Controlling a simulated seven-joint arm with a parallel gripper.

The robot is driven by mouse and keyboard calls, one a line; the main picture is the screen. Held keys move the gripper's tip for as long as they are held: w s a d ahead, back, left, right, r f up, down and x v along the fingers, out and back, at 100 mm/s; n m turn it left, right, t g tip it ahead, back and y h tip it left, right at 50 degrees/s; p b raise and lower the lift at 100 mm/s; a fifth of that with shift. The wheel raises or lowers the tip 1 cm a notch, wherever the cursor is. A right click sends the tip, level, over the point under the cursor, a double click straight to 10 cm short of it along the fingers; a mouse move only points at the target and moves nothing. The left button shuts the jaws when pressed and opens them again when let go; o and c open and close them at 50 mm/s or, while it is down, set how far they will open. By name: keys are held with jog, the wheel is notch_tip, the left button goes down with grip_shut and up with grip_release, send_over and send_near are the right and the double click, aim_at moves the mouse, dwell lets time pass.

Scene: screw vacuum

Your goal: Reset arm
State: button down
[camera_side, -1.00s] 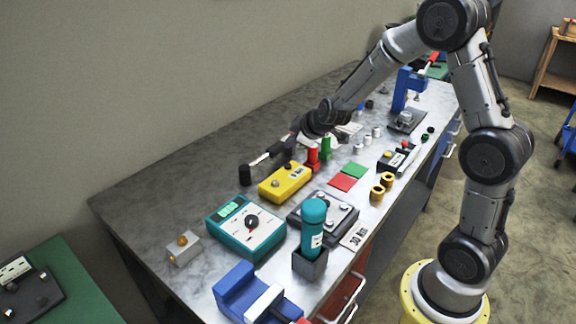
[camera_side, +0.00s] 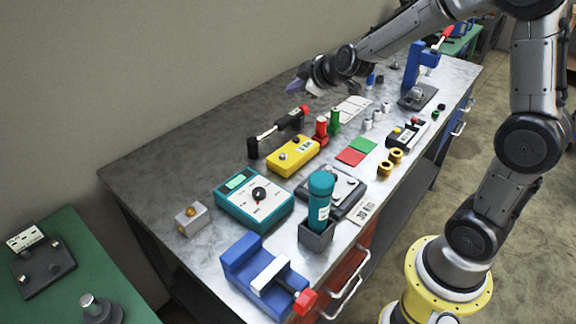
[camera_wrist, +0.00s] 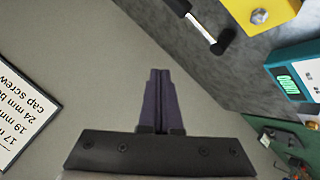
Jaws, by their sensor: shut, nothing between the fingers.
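My gripper (camera_side: 296,87) is raised above the far left part of the workbench (camera_side: 160,150) in the side view, pointing left toward the wall. In the wrist view the two dark fingers (camera_wrist: 160,100) lie together, with nothing between them. The wall and the bench edge show beyond the fingertips. A black tool with a red end (camera_side: 283,127) lies on the bench below my gripper and apart from it. Part of this tool also shows at the top of the wrist view (camera_wrist: 203,26).
The bench holds a yellow box (camera_side: 293,157), a teal meter (camera_side: 253,199), a teal bottle (camera_side: 320,197) in a grey holder, a blue vise (camera_side: 262,275) and a blue press (camera_side: 412,70). A sign (camera_wrist: 18,118) shows in the wrist view. The bench's back left is clear.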

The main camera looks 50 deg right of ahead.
jog(key=s+a+r+y, duration=0.3)
jog(key=s+a+r, duration=0.65)
jog(key=s, duration=0.35)
jog(key=s+f+m+g, duration=0.2)
jog(key=s+f+m, duration=0.1)
jog(key=s, duration=0.6)
jog(key=s+f+m+g, duration=0.3)
jog(key=s+f, duration=0.2)
jog(key=s, duration=0.4)
jog(key=shift+s, duration=0.25)
jog(key=shift+r, duration=0.1)
